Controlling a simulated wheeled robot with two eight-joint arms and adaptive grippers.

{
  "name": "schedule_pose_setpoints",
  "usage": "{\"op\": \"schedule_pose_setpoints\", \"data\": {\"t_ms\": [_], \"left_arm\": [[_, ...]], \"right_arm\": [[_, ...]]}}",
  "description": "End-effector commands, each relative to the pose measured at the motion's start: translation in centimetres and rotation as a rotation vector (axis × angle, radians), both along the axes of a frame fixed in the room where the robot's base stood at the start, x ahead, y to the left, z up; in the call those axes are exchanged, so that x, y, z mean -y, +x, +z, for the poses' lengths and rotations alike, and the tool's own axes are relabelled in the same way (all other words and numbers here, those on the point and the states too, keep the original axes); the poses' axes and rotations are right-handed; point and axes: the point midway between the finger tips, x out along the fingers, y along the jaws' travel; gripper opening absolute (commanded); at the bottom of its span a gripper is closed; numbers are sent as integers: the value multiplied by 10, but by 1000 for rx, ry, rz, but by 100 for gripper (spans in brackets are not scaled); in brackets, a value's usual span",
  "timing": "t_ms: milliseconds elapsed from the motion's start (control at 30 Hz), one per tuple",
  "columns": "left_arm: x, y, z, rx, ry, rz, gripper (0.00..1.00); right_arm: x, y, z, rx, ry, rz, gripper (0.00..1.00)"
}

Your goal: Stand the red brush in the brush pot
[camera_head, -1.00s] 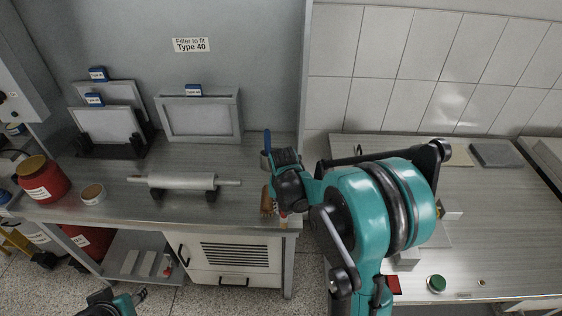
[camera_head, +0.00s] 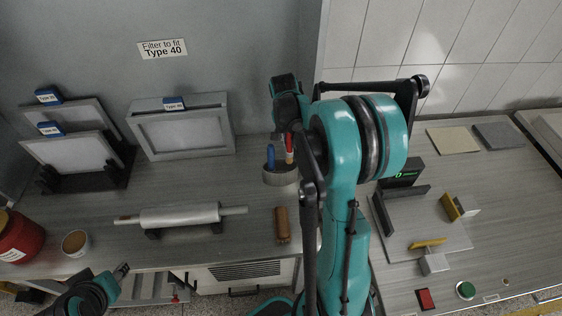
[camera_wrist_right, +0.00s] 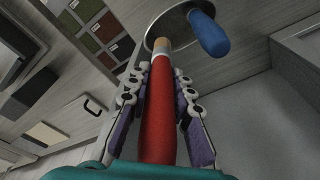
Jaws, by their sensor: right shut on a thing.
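The red brush (camera_wrist_right: 157,115) is between the fingers of my right gripper (camera_wrist_right: 160,100), which is shut on it. Its pale end points at the brush pot (camera_wrist_right: 175,15) in the right wrist view. In the head view the red brush (camera_head: 289,144) is upright above the pot (camera_head: 281,176), its lower end at the opening; I cannot tell how deep it reaches. A blue-handled brush (camera_head: 270,156) stands in the pot. My right gripper (camera_head: 293,124) is partly hidden by my arm. My left gripper (camera_head: 122,269) is low at the left, away from the pot; its jaws are too small to read.
A brown block (camera_head: 282,224) lies in front of the pot. A grey roller (camera_head: 180,215) rests on a stand to the left. Framed filters (camera_head: 185,133) stand along the back wall. A fixture plate (camera_head: 425,232) lies on the right bench.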

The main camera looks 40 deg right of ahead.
Motion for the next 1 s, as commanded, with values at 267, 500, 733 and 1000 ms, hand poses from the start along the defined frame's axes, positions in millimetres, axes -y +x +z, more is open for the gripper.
{"op": "schedule_pose_setpoints", "data": {"t_ms": [267,500,733,1000], "left_arm": [[0,0,-13,0,0,0,40],[0,0,-19,0,0,0,40],[0,0,-22,0,0,0,40],[0,0,-26,0,0,0,40]], "right_arm": [[0,0,-51,0,0,0,0],[0,0,-74,0,0,1,0],[0,0,-92,1,0,1,0],[0,0,-96,1,0,1,0]]}}
